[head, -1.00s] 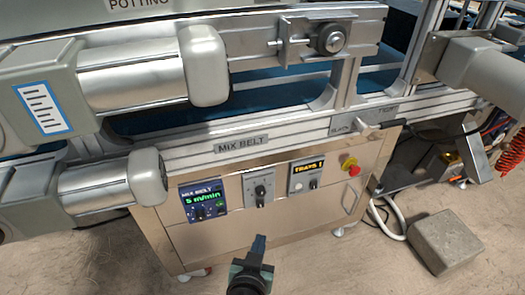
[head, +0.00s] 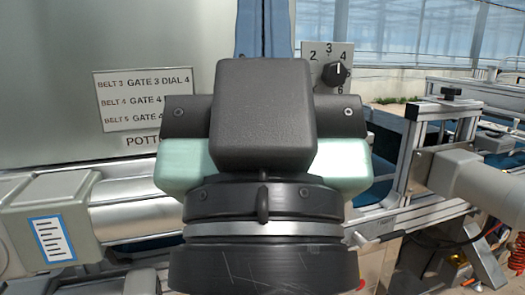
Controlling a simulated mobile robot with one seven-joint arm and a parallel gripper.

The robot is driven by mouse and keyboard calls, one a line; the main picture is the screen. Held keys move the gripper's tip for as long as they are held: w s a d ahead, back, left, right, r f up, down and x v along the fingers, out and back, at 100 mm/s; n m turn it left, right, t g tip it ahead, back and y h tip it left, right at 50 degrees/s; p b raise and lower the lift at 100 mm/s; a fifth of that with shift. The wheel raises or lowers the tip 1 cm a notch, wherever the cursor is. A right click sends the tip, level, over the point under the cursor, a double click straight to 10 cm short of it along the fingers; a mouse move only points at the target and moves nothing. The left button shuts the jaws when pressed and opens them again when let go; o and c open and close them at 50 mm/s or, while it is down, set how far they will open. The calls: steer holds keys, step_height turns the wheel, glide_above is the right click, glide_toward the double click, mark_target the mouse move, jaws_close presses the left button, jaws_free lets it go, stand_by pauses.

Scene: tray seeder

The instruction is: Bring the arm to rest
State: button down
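My gripper (head: 263,20) is large and close in the middle of the head view, seen from behind with its fingers pointing up. Its dark grey body, pale green sides and black round wrist fill the centre. Two blue finger strips rise above the body side by side, with only a thin line between them. Their tips run out at the top edge. I see nothing held between them.
A grey panel with a gate label (head: 143,98) stands behind on the left. A numbered dial (head: 337,73) shows right of my gripper. A grey cylinder unit (head: 145,205) is at left, an aluminium frame (head: 415,150) at right. Greenhouse glazing lies behind.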

step_height(320, 180, up, 31)
steer(key=p, duration=2.8)
steer(key=shift+w+p, duration=0.15)
steer(key=shift+p, duration=0.15)
steer(key=shift+r, duration=0.1)
